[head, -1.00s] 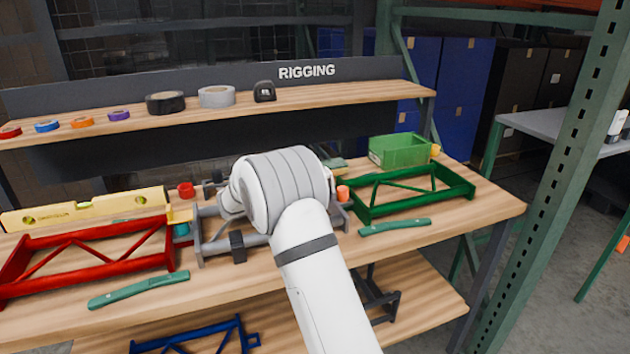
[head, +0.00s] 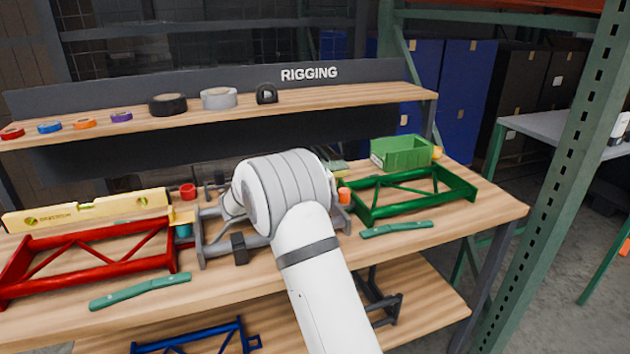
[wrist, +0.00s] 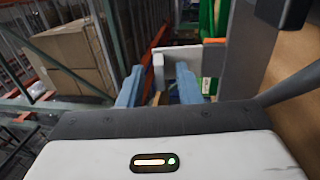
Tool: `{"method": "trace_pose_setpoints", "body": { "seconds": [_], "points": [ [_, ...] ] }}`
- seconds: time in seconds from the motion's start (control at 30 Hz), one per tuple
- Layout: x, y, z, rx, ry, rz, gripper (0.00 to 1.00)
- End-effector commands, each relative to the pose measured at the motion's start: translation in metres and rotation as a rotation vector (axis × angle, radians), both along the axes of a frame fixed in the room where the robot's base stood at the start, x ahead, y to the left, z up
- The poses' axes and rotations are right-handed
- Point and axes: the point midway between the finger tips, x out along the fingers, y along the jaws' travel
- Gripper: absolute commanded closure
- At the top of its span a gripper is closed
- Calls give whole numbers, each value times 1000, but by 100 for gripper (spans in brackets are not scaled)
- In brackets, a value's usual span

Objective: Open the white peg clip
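In the wrist view, a white part that looks like the white peg clip (wrist: 180,54) shows just beyond my fingertips. It has a flat bar and a short upright at its left end. In the head view, my white arm covers the gripper and the clip, above a grey frame (head: 212,245) on the bench.
A red frame (head: 85,262) and a yellow level (head: 90,212) lie left of my arm. A green frame (head: 415,193) and a green bin (head: 402,152) stand right. Teal handled tools (head: 140,291) lie near the front edge. A shelf (head: 250,105) with tape rolls runs behind.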

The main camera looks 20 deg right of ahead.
Motion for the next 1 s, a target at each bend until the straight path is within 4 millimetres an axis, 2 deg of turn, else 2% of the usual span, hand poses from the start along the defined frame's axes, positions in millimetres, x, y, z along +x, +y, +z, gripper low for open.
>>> {"method": "trace_pose_setpoints", "body": {
  "seconds": [0.17, 0.27, 0.3, 0.37, 0.43, 0.47, 0.7, 0.97, 1.0],
  "points": [
    [0, 0, 17, 0, -3, 0, 69],
    [0, 0, 38, 0, -6, 1, 69],
    [0, 0, 47, -1, -8, 1, 66],
    [0, 1, 60, -3, -10, 2, 50],
    [0, 1, 75, -4, -13, 2, 23],
    [0, 1, 81, -5, -14, 2, 18],
    [0, 3, 107, -6, -13, 2, 18],
    [0, 4, 111, -6, -11, 4, 18],
    [-4, 0, 76, 62, 46, -22, 18]
  ]
}}
